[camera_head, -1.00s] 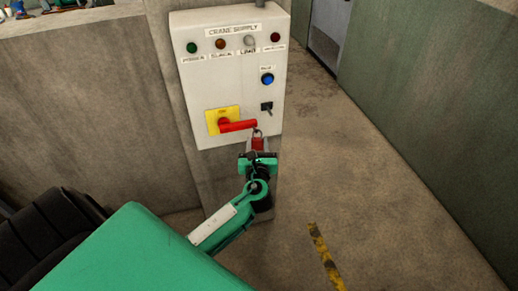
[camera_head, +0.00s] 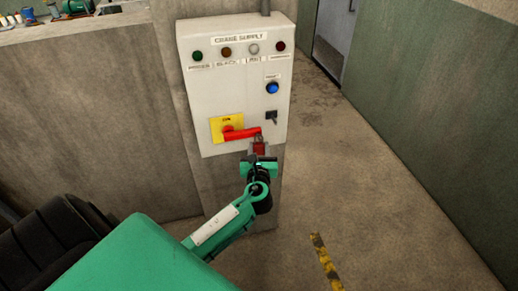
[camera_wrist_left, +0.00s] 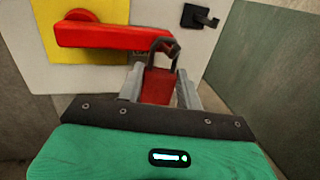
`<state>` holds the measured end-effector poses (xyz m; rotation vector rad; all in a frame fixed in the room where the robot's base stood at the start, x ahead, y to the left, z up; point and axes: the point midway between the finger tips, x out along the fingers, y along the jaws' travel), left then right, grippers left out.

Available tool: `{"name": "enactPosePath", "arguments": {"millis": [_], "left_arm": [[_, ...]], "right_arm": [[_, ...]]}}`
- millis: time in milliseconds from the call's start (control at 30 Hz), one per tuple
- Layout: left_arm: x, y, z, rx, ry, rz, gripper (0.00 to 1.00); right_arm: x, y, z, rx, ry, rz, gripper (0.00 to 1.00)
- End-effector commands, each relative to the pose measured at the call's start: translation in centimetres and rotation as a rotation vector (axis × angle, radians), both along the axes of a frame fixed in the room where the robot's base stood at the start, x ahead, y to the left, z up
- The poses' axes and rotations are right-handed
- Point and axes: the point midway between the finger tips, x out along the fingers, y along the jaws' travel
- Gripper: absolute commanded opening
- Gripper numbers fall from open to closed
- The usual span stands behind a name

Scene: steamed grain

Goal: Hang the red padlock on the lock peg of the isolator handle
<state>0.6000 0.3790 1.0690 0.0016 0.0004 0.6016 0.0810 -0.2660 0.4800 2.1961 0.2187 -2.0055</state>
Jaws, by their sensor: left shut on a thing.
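The red padlock (camera_head: 259,149) is held upright in my left gripper (camera_head: 259,153), shackle up. In the left wrist view the padlock body (camera_wrist_left: 158,87) sits between the two grey fingers of the left gripper (camera_wrist_left: 158,92). Its dark shackle (camera_wrist_left: 165,47) is at the right end of the red isolator handle (camera_wrist_left: 100,34). I cannot tell whether the shackle is around the lock peg or only in front of it; the peg is not clearly visible. The handle (camera_head: 242,133) points right from its yellow plate (camera_head: 222,121). My right gripper is not in view.
The white crane supply panel (camera_head: 200,90) stands against a concrete pillar. A black switch (camera_head: 272,116) sits just above and right of the handle, and a blue button (camera_head: 272,87) above that. Open floor (camera_head: 350,180) lies to the right.

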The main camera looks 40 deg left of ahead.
Motion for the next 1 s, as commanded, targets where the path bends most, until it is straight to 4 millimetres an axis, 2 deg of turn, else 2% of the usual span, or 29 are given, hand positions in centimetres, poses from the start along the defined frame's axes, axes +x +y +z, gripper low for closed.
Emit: {"name": "enactPosePath", "arguments": {"millis": [333, 367, 467, 800, 1000], "left_arm": [[0.0, 0.0, 0.0, 0.001, -0.001, 0.0, 0.11], [0.0, 0.0, 0.1, 0.001, -0.001, 0.0, 0.42], [0.0, 0.0, 0.0, 0.001, -0.001, 0.0, 0.61], [-0.2, -0.2, -0.1, -0.001, -0.001, 0.0, 0.61], [-2.4, -1.7, -0.3, -0.001, -0.001, -0.001, 0.61]], "right_arm": [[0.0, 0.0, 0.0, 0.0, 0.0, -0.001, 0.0], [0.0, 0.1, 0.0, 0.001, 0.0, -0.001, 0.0], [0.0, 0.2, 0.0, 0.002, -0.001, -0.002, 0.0], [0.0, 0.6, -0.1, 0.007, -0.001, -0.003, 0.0], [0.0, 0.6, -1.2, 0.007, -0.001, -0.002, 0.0]]}}
